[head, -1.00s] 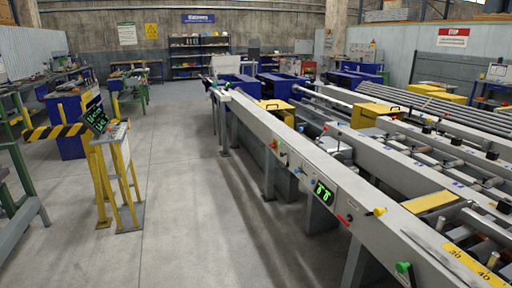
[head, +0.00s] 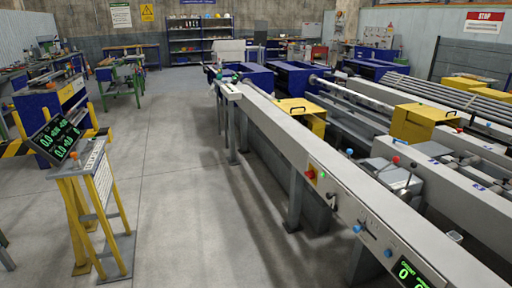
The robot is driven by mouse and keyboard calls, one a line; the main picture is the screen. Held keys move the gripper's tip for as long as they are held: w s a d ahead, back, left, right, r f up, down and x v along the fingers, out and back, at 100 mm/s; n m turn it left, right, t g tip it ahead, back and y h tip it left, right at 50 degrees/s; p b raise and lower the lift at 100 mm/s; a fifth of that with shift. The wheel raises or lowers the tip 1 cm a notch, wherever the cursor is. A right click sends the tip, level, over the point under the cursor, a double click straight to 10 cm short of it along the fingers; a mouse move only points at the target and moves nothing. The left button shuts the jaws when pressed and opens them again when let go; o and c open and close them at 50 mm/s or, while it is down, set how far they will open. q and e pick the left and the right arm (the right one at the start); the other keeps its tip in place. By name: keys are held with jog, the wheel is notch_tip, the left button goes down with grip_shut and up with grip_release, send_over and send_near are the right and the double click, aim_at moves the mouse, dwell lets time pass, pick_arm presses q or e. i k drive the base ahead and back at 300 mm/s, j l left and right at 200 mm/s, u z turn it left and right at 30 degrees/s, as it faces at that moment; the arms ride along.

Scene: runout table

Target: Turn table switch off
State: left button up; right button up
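The long grey runout table (head: 272,115) runs from the back centre to the lower right. On its near side face is a red rotary-looking switch (head: 310,173) on a yellow plate; its setting is too small to tell. Beside it are a small blue knob (head: 321,175), a dark lever (head: 332,198) and more blue knobs (head: 357,228) lower down. A green-lit display (head: 408,272) is cut off at the bottom edge. Neither of my grippers is in view.
A yellow-legged console (head: 95,205) with a green-lit screen (head: 60,135) stands at the left. Grey floor (head: 195,210) between console and table is clear. Yellow boxes (head: 300,115) and blue cabinets (head: 245,80) stand beyond the table's near rail. Workbenches line the left.

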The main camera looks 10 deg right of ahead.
aim_at(310, 175)
jog(key=i+z, duration=0.1)
jog(key=i, duration=0.4)
jog(key=i+j+z, duration=0.15)
jog(key=i, duration=0.4)
jog(key=i+j+z, duration=0.1)
jog(key=i, duration=0.4)
jog(key=i+j+z, duration=0.15)
jog(key=i, duration=0.35)
